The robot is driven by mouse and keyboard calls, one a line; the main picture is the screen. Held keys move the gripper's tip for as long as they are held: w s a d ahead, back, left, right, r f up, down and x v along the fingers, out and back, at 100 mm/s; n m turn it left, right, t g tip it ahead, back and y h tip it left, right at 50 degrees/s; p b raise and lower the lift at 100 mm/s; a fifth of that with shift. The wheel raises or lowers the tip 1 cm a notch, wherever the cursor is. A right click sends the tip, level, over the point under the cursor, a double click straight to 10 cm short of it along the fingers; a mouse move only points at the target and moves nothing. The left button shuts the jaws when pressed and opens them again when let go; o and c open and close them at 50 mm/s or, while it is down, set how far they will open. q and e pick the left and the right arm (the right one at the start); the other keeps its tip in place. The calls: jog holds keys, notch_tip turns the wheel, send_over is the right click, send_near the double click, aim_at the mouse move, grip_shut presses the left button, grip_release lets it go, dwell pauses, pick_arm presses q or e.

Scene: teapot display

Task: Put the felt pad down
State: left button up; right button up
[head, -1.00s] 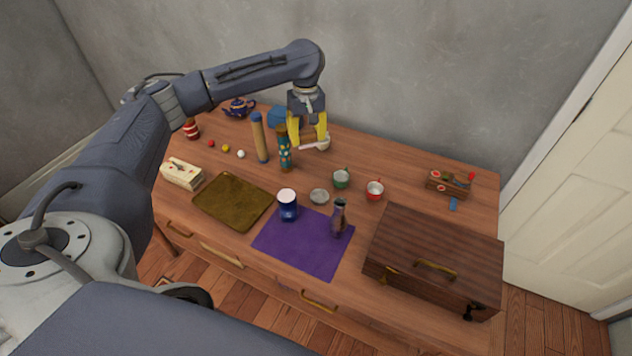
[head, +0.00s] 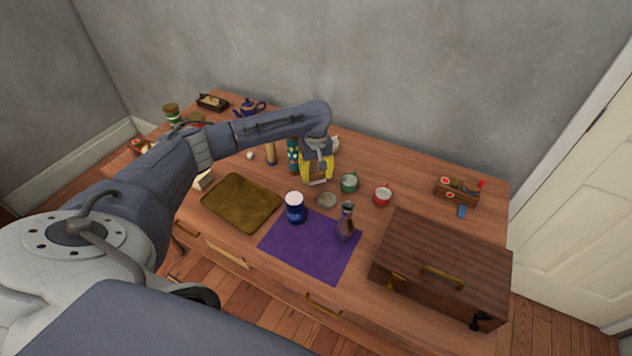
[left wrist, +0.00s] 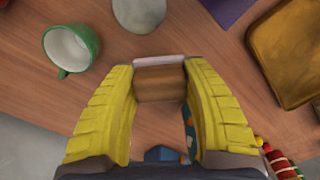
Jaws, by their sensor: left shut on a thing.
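My left gripper (head: 317,180) is over the middle of the table, left of the green mug (head: 349,183) and behind the small grey dish (head: 326,200). Its yellow fingers are shut on a small brown block with a pale layer along one side, which I take for the felt pad (left wrist: 160,84). In the left wrist view the pad sits between the fingertips, with bare wood table around it. It seems to be just above the table, but I cannot tell whether it touches. My right gripper is not in view.
The green mug (left wrist: 72,47) and grey dish (left wrist: 139,12) are close by. A teal patterned cylinder (head: 293,155) stands left of the gripper. A blue jar (head: 295,212) and a vase (head: 346,227) stand near the purple mat (head: 300,260). A wooden chest (head: 440,255) fills the right front.

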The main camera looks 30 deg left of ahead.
aim_at(316, 181)
pick_arm(q)
jog(key=shift+f, duration=2)
jog(key=shift+f, duration=0.15)
jog(key=o, duration=1.3)
notch_tip(316, 181, up, 12)
jog(key=shift+r, duration=0.15)
